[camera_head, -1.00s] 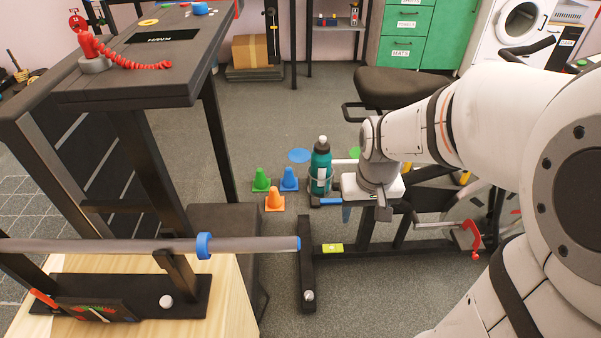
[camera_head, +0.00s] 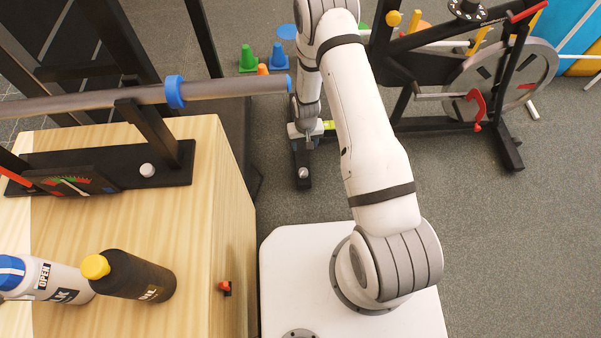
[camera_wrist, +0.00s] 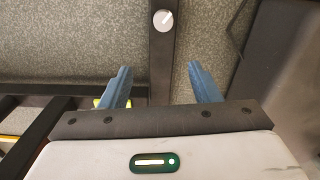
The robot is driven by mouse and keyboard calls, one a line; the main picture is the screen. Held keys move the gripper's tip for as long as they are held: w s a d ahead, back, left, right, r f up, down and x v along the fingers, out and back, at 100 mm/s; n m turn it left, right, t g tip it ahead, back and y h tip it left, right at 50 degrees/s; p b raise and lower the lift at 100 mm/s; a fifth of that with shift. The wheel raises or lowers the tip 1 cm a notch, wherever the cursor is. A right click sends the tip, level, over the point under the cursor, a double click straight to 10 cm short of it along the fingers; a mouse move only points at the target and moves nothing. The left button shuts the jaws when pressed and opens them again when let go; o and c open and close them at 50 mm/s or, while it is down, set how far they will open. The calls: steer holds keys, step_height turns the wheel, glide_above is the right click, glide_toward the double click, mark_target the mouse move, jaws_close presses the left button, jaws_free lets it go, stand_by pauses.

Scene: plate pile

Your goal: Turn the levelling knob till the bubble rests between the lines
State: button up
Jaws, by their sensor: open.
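The levelling knob (camera_head: 303,172), round and silver, sits near the end of the bike's black foot bar. It also shows in the wrist view (camera_wrist: 162,20), with a pale line across its face, beyond my fingertips and roughly centred between them. My gripper (camera_wrist: 159,68) is open and empty, its two blue fingers on either side of the black bar in the picture. In the head view, my gripper (camera_head: 307,142) is over the bar, short of the knob. The yellow-green bubble level (camera_head: 329,125) is partly hidden by my gripper. I cannot make out its bubble.
A wooden bench (camera_head: 215,190) stands at the left, with a black bottle (camera_head: 140,275) and a white bottle (camera_head: 55,278). A grey bar with a blue tip (camera_head: 240,87) juts over the floor beside my arm. Small cones (camera_head: 278,55) stand beyond. Floor right of the foot bar is clear.

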mark_target(303, 171)
steer(key=f+b, duration=0.1)
steer(key=f, duration=0.4)
steer(key=s+f+b, duration=0.1)
steer(key=f, duration=0.5)
steer(key=s+f+b, duration=0.1)
steer(key=f+b, duration=0.1)
steer(key=f, duration=0.3)
steer(key=shift+a+f, duration=0.15)
steer(key=shift+a, duration=0.15)
steer(key=shift+c, duration=0.5)
steer(key=c, duration=0.9)
steer(key=shift+o, duration=1.3)
steer(key=shift+a, duration=0.35)
steer(key=shift+d, duration=0.15)
steer(key=shift+c, duration=1.1)
steer(key=shift+d, duration=0.1)
